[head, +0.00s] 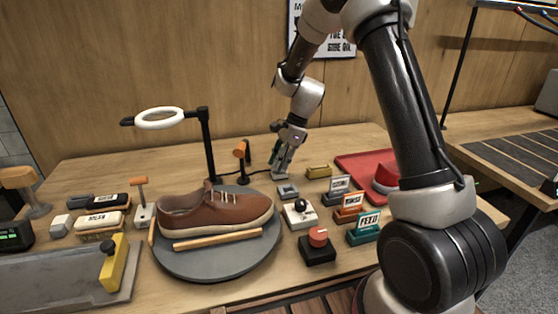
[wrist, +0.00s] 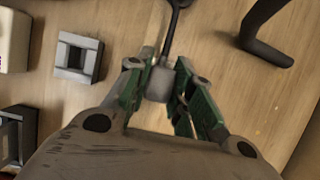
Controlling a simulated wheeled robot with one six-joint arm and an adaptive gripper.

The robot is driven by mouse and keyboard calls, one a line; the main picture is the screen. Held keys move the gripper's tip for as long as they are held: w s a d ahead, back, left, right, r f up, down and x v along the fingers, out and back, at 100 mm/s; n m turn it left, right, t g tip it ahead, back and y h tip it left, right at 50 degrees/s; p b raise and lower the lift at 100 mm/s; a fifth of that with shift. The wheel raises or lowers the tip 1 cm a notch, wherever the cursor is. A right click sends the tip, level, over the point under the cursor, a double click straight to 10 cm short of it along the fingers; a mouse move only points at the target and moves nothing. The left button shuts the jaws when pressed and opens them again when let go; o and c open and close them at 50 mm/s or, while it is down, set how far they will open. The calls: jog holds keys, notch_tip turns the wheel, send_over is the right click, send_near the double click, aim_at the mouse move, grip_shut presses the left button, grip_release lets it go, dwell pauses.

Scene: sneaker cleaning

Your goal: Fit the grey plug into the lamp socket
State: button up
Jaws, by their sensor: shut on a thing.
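The grey plug (wrist: 160,84) is between the green-padded fingertips of my gripper (wrist: 163,88), with its dark cord (wrist: 172,40) leading away to the top of the wrist view. In the head view my gripper (head: 281,168) points down close above the table, behind the socket. The lamp socket (wrist: 78,57) is a grey square block with a dark recess, left of the plug and apart from it. It also shows in the head view (head: 287,190). The ring lamp (head: 160,118) stands on a black post, and the cord runs from near its foot to my gripper.
A brown sneaker (head: 214,211) rests on a round grey turntable (head: 190,268). A white box with a black knob (head: 300,213) is in front of the socket. Small sign blocks (head: 350,205) and a red tray (head: 350,161) are to the right. An orange-headed tool (head: 240,152) stands left of my gripper.

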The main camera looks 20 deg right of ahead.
jog(key=o, duration=1)
jog(key=shift+o, duration=0.2)
jog(key=v, duration=1.2)
